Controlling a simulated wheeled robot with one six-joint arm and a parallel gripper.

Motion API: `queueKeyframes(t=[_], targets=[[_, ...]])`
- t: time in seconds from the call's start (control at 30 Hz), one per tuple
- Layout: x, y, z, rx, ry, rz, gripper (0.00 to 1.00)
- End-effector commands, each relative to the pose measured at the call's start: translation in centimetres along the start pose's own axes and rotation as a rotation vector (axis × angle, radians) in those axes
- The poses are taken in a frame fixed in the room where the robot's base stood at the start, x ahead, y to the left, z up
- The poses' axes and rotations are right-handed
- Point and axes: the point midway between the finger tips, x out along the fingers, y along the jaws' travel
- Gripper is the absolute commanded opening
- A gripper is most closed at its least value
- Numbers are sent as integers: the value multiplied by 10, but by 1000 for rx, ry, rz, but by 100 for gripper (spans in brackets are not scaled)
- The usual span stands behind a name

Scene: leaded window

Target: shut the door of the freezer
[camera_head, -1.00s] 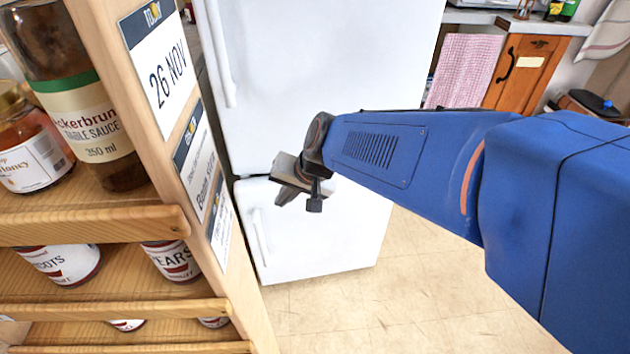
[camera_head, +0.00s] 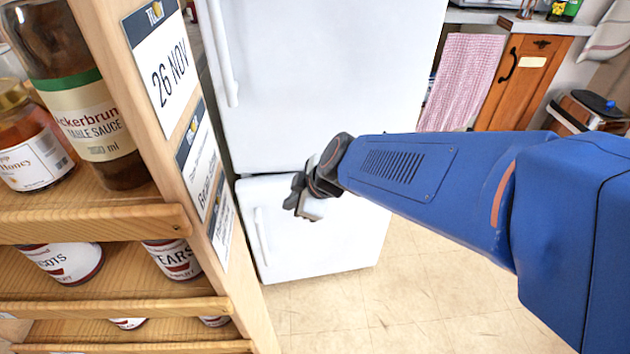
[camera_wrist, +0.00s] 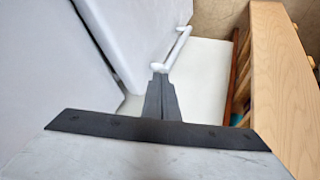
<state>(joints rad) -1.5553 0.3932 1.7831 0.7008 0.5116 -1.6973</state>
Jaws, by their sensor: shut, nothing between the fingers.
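A white fridge-freezer stands behind my arm, with a large upper door (camera_head: 330,75) and a smaller lower door (camera_head: 350,235), which looks like the freezer door. The lower door has a white vertical handle (camera_head: 262,237) near its left edge. My gripper (camera_head: 297,196) is in front of the upper part of the lower door, right of the handle. It is shut and empty. In the wrist view, the shut fingertips (camera_wrist: 160,82) point toward the white handle (camera_wrist: 175,48). A dark seam runs between the two door panels. I cannot tell whether the fingers touch the door or how far it is ajar.
A wooden shelf (camera_head: 110,222) with bottles and cans stands close on the left; its edge shows at the right in the wrist view (camera_wrist: 285,85). The tan floor (camera_head: 420,290) is clear right of the freezer. A wooden cabinet (camera_head: 520,85) with a pink towel (camera_head: 463,80) stands behind.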

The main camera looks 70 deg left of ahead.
Motion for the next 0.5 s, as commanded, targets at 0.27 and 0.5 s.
queueKeyframes(t=[0.27,0.5], targets=[[1,0,3,-173,1,12,0],[25,0,4,-177,1,10,0]])
